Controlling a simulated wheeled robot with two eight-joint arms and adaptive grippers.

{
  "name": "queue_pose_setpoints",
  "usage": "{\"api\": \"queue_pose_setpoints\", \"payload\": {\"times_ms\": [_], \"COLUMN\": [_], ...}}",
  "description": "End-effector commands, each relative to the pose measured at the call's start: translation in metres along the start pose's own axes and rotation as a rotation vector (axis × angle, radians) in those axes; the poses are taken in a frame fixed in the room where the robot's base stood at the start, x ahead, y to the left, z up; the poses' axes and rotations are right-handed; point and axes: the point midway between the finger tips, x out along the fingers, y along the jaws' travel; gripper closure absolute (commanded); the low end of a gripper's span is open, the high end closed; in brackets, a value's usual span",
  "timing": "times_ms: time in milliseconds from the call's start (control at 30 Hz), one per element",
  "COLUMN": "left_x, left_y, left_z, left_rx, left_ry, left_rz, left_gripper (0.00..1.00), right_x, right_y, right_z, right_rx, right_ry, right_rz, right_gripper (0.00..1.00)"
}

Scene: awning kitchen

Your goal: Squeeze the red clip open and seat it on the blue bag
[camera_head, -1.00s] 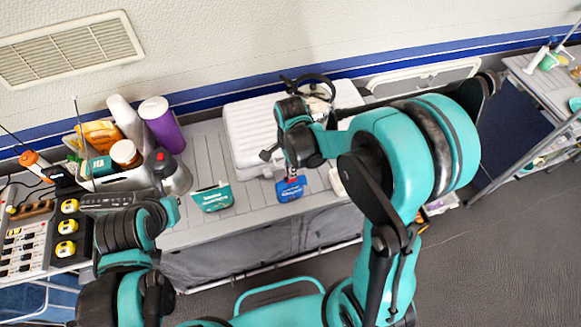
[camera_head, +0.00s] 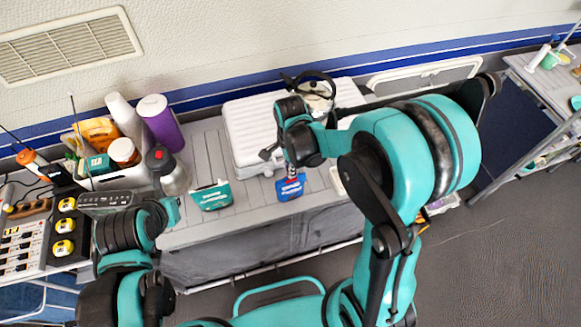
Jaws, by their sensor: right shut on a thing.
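The blue bag (camera_head: 290,190) stands on the grey counter near its front edge, right of centre in the head view. A small bit of the red clip (camera_head: 292,173) shows just above the bag's top edge. My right gripper (camera_head: 291,167) comes down over the bag from above and is shut on the clip. My wrist hides most of its fingers, and I cannot tell whether the clip is around the bag's edge. My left gripper (camera_head: 172,211) is low at the left, apart from the bag; its fingers are not clear.
A teal packet (camera_head: 211,196) stands left of the bag. A white ribbed case (camera_head: 247,130) lies behind. The counter between kettle and case is clear.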

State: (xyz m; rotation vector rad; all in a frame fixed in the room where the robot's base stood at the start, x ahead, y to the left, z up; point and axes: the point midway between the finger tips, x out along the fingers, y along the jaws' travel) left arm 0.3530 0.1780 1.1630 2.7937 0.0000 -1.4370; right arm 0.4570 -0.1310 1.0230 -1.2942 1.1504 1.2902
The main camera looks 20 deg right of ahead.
Motion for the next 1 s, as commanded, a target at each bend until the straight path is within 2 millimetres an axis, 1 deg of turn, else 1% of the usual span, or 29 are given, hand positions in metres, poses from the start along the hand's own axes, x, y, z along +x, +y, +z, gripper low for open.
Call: {"api": "queue_pose_setpoints", "payload": {"times_ms": [267, 300, 333, 367, 833, 1000], "left_x": [-0.0002, -0.0002, -0.0002, -0.0002, -0.0003, -0.0037], "left_y": [0.0, 0.0, 0.0, 0.0, 0.0, 0.0], "left_z": [-0.0002, -0.0002, -0.0002, -0.0002, -0.0002, -0.0026], "left_rx": [0.0, 0.0, 0.0, 0.0, 0.0, 0.0], "left_ry": [0.0, 0.0, 0.0, 0.0, 0.0, 0.0], "left_rz": [0.0, 0.0, 0.0, 0.0, 0.0, 0.0], "left_gripper": [1.0, 1.0, 1.0, 1.0, 1.0, 1.0], "right_x": [-0.0003, -0.0003, -0.0003, -0.0003, -0.0005, -0.0058], "right_y": [-0.0002, -0.0001, -0.0001, -0.0001, -0.0001, -0.0001], "right_z": [0.0, 0.0, 0.0, 0.0, 0.0, 0.0], "right_rx": [0.0, 0.0, 0.0, 0.0, 0.0, 0.0], "right_ry": [0.0, 0.0, 0.0, 0.0, 0.0, 0.0], "right_rz": [0.0, 0.0, 0.0, 0.0, 0.0, 0.0], "right_gripper": [0.94, 0.74, 0.66, 0.61, 0.61, 0.61]}}
